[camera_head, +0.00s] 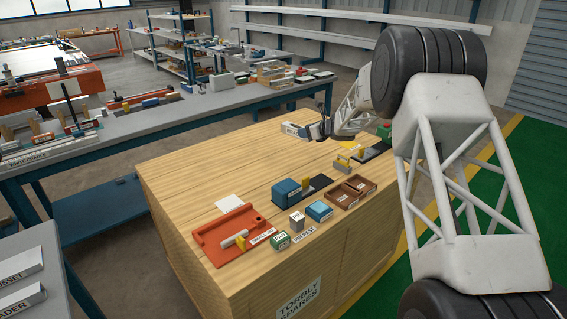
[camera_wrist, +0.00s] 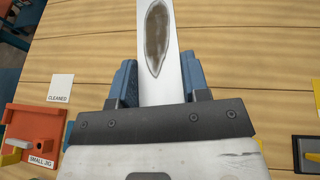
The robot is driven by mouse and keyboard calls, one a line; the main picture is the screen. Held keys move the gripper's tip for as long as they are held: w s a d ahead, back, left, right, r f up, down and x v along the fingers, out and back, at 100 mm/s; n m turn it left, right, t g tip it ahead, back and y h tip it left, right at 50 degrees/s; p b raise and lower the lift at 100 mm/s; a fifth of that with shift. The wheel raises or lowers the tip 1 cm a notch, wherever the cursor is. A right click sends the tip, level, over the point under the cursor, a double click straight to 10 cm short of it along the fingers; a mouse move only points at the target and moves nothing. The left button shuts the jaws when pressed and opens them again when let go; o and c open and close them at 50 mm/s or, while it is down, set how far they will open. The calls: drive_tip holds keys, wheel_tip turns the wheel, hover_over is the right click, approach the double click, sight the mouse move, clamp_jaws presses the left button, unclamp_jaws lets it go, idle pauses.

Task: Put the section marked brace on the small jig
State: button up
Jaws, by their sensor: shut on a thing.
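My gripper (camera_wrist: 160,85) is shut on a pale flat section (camera_wrist: 175,12), its blue fingers on either side. A large brown oval patch marks the section's upper face. In the head view the section (camera_head: 294,130) is held above the far part of the wooden bench; lettering on its near side is too small to read. The small jig (camera_head: 209,239) is a red tray-like fixture at the bench's near left, with a pale cylinder and a yellow piece on it. The jig also shows at the left of the wrist view (camera_wrist: 38,120), apart from my gripper.
A white card (camera_wrist: 61,88) marked CLEANED lies behind the jig. Blue fixture (camera_head: 287,190), brown tray (camera_head: 366,195), blue box (camera_head: 319,211), grey block (camera_head: 297,220) and green box (camera_head: 280,241) stand right of the jig. Sections marked GUSSET (camera_head: 18,268) lie on the left bench.

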drive_tip(key=shift+n+g+y, duration=0.4)
drive_tip(key=shift+n+g, duration=0.3)
drive_tip(key=f, duration=0.1)
drive_tip(key=a+f, duration=0.1)
drive_tip(key=w+a+f, duration=0.1)
drive_tip(key=shift+f, duration=0.3)
drive_tip(key=shift+w+a+f+n+g+y, duration=0.1)
drive_tip(key=shift+a+f+n+g+y, duration=0.15)
drive_tip(key=shift+f, duration=0.35)
drive_tip(key=shift+w+a+f+n+g, duration=0.1)
drive_tip(key=shift+a+f+n+g, duration=0.15)
drive_tip(key=shift+f, duration=0.3)
drive_tip(key=shift+w+a+f+n+g+y, duration=0.1)
drive_tip(key=shift+a+f+n+y, duration=0.1)
drive_tip(key=shift+a+f, duration=0.3)
drive_tip(key=shift+d+f, duration=0.1)
drive_tip(key=shift+d, duration=0.05)
hover_over(296, 171)
drive_tip(key=shift+s+f, duration=0.1)
drive_tip(key=shift+f, duration=3.05)
drive_tip(key=shift+f, duration=1.8)
drive_tip(key=shift+f, duration=0.15)
